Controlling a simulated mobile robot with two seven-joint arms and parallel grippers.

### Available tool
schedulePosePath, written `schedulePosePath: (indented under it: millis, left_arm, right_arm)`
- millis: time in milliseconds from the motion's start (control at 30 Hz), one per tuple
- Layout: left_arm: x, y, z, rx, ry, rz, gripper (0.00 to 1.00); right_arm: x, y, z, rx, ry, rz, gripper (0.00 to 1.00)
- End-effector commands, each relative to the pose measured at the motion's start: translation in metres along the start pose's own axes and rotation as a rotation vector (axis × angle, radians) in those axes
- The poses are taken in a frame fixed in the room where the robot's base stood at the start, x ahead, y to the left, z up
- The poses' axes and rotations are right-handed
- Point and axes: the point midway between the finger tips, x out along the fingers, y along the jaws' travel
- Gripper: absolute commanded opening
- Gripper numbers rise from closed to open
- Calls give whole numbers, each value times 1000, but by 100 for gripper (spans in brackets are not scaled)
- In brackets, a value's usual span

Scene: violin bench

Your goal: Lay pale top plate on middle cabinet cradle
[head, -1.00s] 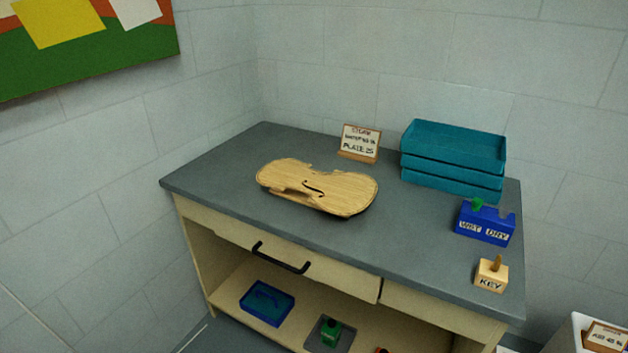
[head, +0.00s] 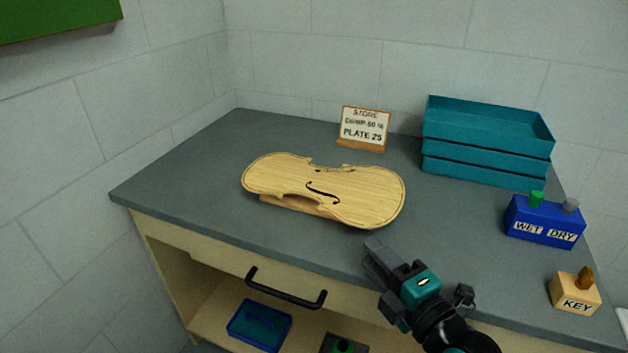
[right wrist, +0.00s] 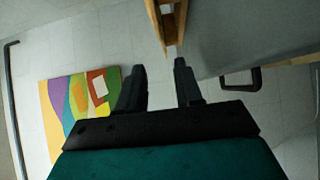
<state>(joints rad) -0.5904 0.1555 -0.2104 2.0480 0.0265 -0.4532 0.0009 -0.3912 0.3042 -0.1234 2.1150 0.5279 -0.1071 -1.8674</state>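The pale top plate (head: 350,187), a violin-shaped wooden plate with dark f-holes, lies flat on a light wooden support (head: 292,208) on the grey bench top. My right gripper (head: 382,265) is in front of the plate, over the bench's front edge, apart from it and empty. In the right wrist view its two fingers (right wrist: 161,78) stand apart with nothing between them. My left gripper is not in view. I cannot make out a cabinet cradle in these views.
A drawer with a black handle (head: 285,289) is shut above an open shelf with a blue tray (head: 259,325). Teal stacked trays (head: 485,142), a small sign (head: 363,128), a blue WET/DRY block (head: 543,222) and a KEY block (head: 574,293) stand on the bench. The bench's left end is clear.

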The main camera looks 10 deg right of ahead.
Motion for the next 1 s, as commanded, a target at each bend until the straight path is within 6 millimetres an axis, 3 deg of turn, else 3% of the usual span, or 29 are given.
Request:
schedulePosePath:
  millis: [400, 633, 833, 1000]
  left_arm:
    - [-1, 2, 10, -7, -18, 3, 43]
    - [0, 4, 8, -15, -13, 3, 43]
    - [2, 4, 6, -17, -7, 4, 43]
    - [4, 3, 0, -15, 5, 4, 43]
  right_arm:
    - [65, 0, 0, 3, -1, 2, 35]
    - [80, -1, -1, 3, -1, 0, 35]
    - [110, -2, -5, 6, -1, 2, 35]
    - [125, -2, -4, 2, 0, -1, 35]
